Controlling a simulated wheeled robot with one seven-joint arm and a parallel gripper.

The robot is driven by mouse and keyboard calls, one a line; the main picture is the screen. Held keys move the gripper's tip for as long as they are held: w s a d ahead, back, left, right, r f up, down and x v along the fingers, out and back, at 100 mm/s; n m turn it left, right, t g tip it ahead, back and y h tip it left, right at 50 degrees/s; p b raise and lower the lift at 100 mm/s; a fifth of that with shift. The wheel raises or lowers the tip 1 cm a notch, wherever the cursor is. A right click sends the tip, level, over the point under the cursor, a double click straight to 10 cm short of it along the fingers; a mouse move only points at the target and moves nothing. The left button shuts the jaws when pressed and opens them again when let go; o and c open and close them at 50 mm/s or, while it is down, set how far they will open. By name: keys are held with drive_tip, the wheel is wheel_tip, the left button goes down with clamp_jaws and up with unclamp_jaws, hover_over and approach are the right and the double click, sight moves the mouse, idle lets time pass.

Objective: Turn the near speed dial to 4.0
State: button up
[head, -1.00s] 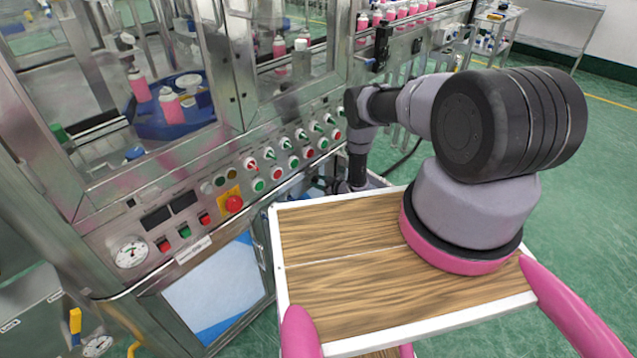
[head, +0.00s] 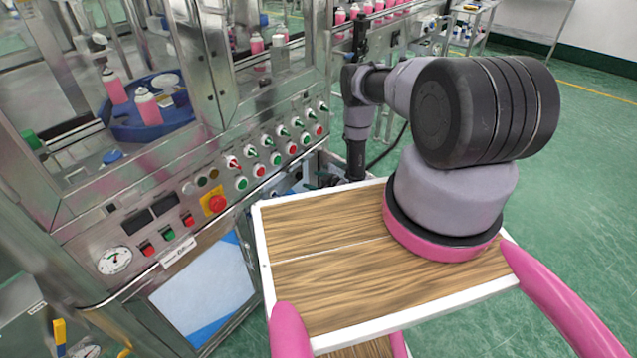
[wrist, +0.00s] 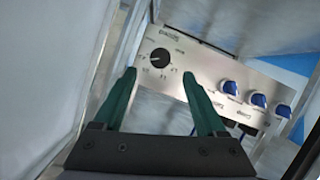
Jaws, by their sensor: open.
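In the wrist view, a round black dial (wrist: 160,57) with a scale around it sits on a light metal panel (wrist: 200,60). Its lettering appears upside down and seems to read Speed. The scale numbers and exact pointer setting are too small to read. My gripper (wrist: 158,74), with two green fingers, is open and empty. In that picture the dial shows between and just beyond the fingertips, one to each side; I see no contact. In the head view my arm reaches down beside the machine, and the gripper and this dial cannot be made out.
Several blue knobs (wrist: 257,100) sit right of the dial on the same panel. Metal frame bars and a clear sheet stand close around the gripper. In the head view, the machine front carries switches, buttons, a red stop button (head: 215,203) and a gauge (head: 114,260).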

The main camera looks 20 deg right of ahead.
sight(301, 177)
drive_tip(key=v, duration=0.4)
drive_tip(key=shift+f, duration=0.1)
drive_tip(key=w+a+f+n, duration=0.1)
drive_tip(key=w, duration=0.2)
drive_tip(key=w+a+f+n+t+h, duration=0.1)
drive_tip(key=w+a+f, duration=0.1)
drive_tip(key=w, duration=0.1)
drive_tip(key=w+a+f+n+t, duration=0.1)
drive_tip(key=w+a, duration=0.1)
drive_tip(key=w, duration=0.1)
drive_tip(key=shift+w+a+f+n+h, duration=0.15)
drive_tip(key=shift+f+n+h, duration=0.05)
drive_tip(key=shift+n+h, duration=0.1)
idle(0.5)
clamp_jaws()
